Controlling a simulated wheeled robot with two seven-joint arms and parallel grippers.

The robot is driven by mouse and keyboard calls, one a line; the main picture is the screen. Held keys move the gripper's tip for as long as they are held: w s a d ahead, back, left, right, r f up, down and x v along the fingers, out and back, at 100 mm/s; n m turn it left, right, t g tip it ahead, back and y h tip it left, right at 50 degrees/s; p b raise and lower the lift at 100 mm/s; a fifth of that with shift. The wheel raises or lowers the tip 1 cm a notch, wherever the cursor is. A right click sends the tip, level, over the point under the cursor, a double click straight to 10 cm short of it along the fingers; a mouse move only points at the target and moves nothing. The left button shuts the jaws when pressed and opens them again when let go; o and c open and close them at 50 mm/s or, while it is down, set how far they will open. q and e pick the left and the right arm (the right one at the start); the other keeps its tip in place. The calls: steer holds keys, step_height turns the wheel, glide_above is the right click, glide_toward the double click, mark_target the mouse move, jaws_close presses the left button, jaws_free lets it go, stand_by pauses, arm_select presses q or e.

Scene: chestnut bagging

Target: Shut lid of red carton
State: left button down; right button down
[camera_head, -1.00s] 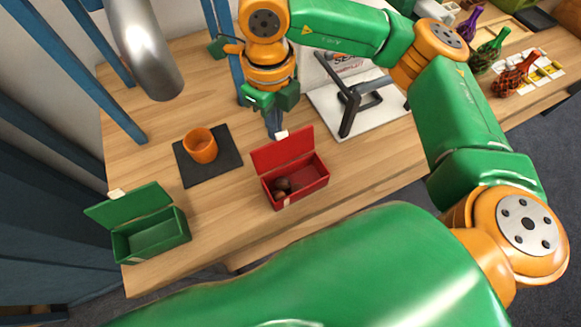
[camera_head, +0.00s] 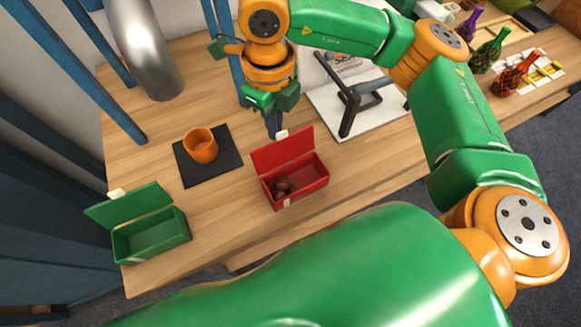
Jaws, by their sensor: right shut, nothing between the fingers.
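The red carton (camera_head: 311,183) stands on the wooden table near the middle of the head view. Its lid (camera_head: 283,150) is open and tilted up at the carton's far side, with a small white tab on its top edge. A few brown chestnuts (camera_head: 281,186) lie inside at the left. My right gripper (camera_head: 274,131) points down just behind the lid, shut and empty, its tip close to the lid's white tab. I cannot tell whether it touches the lid. My left gripper is not in view.
An open green carton (camera_head: 152,240) stands at the left front. An orange cup (camera_head: 201,146) sits on a black mat (camera_head: 223,162). A black-handled device on a white board (camera_head: 398,113) stands right of my right gripper.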

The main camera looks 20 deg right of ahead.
mark_target(286, 154)
stand_by(0.3)
steer(key=shift+s+d+b, duration=0.15)
steer(key=shift+s+b, duration=0.4)
steer(key=shift+s, duration=1.5)
step_height(286, 154, up, 7)
steer(key=p, duration=0.4)
steer(key=shift+p, duration=0.35)
